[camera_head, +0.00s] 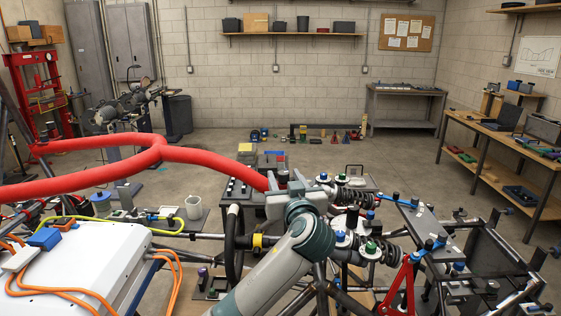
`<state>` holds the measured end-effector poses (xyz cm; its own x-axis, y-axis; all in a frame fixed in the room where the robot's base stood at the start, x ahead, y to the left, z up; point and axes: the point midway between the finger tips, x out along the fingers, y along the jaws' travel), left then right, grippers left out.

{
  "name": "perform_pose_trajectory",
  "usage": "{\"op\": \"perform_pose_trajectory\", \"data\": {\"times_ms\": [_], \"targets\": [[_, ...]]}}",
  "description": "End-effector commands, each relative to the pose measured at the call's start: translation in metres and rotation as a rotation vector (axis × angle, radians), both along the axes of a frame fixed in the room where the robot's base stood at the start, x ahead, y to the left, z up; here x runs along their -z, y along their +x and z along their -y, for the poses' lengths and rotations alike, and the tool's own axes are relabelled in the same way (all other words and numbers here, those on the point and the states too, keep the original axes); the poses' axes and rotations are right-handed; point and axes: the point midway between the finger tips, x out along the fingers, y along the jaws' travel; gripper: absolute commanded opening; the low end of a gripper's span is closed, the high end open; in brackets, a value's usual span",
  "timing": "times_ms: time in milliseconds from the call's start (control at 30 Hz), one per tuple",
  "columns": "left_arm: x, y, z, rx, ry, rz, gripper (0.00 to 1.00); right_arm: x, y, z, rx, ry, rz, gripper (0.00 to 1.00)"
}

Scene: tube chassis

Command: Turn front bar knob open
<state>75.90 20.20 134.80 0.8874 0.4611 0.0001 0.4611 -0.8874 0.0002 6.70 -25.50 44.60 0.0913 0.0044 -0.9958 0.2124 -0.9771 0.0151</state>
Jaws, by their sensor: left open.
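The tube chassis (480,240) fills the lower right, with several blue, green and dark knobs on it. My left gripper (283,181) is over the middle of the chassis, pointing away from me, with its jaws open. A small dark knob with a reddish part (283,177) shows between or just behind its fingers; I cannot tell whether they touch it. A blue knob (323,177) stands just right of the gripper, and a green knob (371,247) nearer on the right. Which one is the front bar knob is not clear. My right gripper is not in view.
A thick red padded tube (215,162) runs in from the left and ends close beside my left gripper. A white box (75,265) with orange cables lies at the lower left. Coil-over dampers (352,195) sit right of the gripper. A workbench (520,155) stands at the right.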

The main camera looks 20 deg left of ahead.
Motion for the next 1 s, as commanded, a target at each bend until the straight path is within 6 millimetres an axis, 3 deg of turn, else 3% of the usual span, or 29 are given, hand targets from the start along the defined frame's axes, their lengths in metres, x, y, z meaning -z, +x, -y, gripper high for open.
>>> {"op": "perform_pose_trajectory", "data": {"times_ms": [100,333,800,1000], "targets": [[-0.004,0.019,-0.011,-0.003,0.004,-0.002,0.42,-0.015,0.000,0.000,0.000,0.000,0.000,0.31],[-0.002,0.044,-0.023,-0.001,0.003,-0.001,0.42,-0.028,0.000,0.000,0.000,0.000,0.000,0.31],[0.001,0.053,-0.027,0.000,0.000,0.000,0.42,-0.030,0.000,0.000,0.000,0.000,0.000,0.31],[0.000,0.053,-0.027,0.000,0.000,0.000,0.01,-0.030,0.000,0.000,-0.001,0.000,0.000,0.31]]}}
